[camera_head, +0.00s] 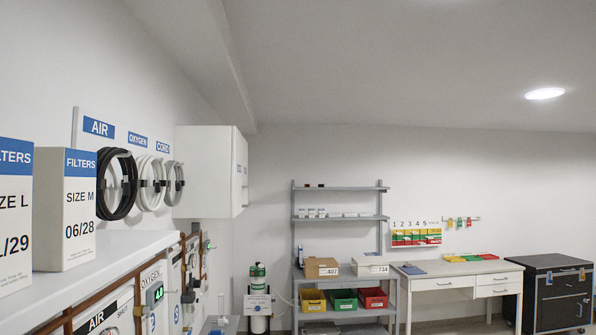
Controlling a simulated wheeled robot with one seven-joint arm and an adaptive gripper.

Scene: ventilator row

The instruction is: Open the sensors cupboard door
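A white wall cupboard (205,172) hangs on the left wall, past the coiled hoses. Its front (241,172) faces right and I see it at a steep angle. The front looks shut. Small dark marks show on it, too small to read, so I cannot confirm that it is the sensors cupboard. My gripper is not in view.
A white shelf (95,262) with filter boxes (66,208) juts out at near left, below the coiled hoses (117,183). A green-topped cylinder (258,285), grey shelving (340,218), a desk (450,280) and a dark drawer cabinet (552,290) line the back.

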